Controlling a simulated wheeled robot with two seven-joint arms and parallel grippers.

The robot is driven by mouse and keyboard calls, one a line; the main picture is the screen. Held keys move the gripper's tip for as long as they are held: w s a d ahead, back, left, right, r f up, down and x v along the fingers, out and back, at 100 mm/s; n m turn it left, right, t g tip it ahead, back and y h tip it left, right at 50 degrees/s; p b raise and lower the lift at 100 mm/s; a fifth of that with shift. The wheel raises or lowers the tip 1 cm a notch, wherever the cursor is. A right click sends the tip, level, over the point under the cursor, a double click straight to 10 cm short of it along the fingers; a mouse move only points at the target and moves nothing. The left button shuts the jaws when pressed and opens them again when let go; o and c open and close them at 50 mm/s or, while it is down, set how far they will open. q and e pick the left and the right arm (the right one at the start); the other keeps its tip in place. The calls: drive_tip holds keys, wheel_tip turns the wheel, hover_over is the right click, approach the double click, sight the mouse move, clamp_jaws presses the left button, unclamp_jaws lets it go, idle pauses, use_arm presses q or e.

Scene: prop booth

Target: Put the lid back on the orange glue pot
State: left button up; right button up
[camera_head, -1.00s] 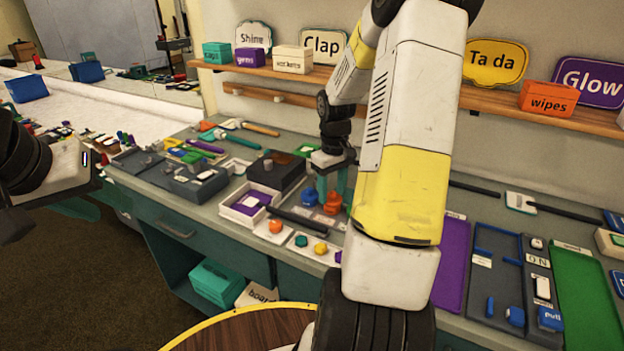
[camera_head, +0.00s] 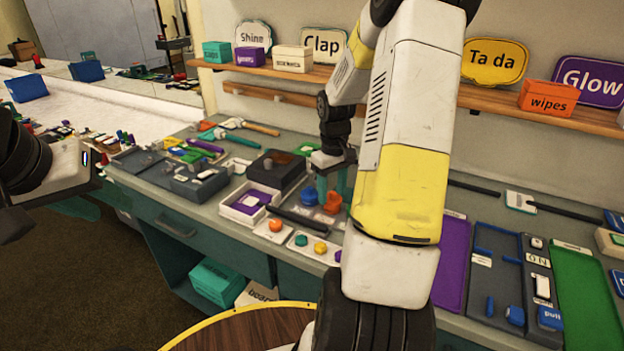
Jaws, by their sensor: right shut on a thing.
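An orange glue pot (camera_head: 333,204) stands on the counter, right of a pot with a blue top (camera_head: 309,196). My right gripper (camera_head: 332,190) points down over the orange pot, its teal fingers either side of the orange top. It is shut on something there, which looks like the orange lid. At this size I cannot separate lid from pot or tell whether the lid is seated. My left gripper (camera_head: 75,207) is at the left edge, away from the pots; its fingers are too unclear to judge.
An orange round piece (camera_head: 276,225) sits on a white tile in front. Beside it a white tray (camera_head: 306,249) holds small coloured pieces. A black box (camera_head: 276,172) and a white box with purple (camera_head: 248,203) stand left. My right arm hides the counter right of the pots.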

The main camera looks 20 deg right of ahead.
idle(0.3)
drive_tip(key=o, duration=1.9)
drive_tip(key=shift+r, duration=0.1)
drive_tip(key=shift+r, duration=3.4)
clamp_jaws()
drive_tip(key=shift+f, duration=0.1)
